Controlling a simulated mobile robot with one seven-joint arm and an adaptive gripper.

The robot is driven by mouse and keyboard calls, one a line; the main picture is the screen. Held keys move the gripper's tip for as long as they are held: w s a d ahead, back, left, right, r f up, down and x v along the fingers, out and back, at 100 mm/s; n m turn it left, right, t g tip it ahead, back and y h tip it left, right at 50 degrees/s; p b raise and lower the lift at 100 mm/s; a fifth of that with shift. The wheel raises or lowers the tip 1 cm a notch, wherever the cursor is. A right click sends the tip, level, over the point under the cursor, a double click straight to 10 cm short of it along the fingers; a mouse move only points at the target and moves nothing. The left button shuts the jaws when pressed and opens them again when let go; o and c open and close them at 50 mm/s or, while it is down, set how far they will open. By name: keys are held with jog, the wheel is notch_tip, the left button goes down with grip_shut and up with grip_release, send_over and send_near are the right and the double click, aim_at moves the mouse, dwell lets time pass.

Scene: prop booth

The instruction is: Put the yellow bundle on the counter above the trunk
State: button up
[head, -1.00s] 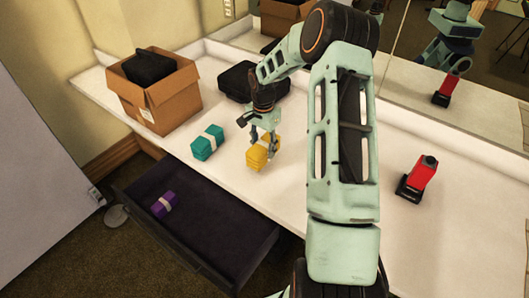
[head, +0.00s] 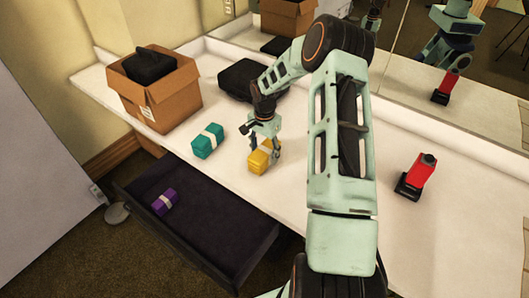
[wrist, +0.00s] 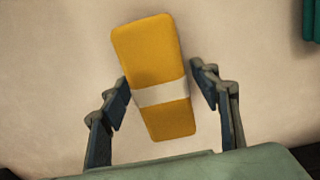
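The yellow bundle (head: 258,161), with a pale band, lies on the white counter (head: 300,205) near its front edge. My gripper (head: 265,153) points down over it, with a finger on either side. In the wrist view the yellow bundle (wrist: 152,50) sits at a slight tilt between the open fingers of my gripper (wrist: 163,90). The left finger is very close to the band; whether it touches is unclear. A small gap shows at the right finger. A dark open drawer-like box, perhaps the trunk (head: 225,225), sits below the counter's front edge.
A teal bundle (head: 207,141) lies left of the yellow one. A purple bundle (head: 164,202) is in the dark box. A cardboard box (head: 165,100), a black case (head: 240,80) and a red tool (head: 417,176) stand on the counter. A mirror backs it.

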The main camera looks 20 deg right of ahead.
aim_at(265, 148)
notch_tip(265, 148, up, 12)
jog(key=b, duration=0.1)
jog(key=shift+r, duration=0.2)
dwell(0.5)
dwell(0.3)
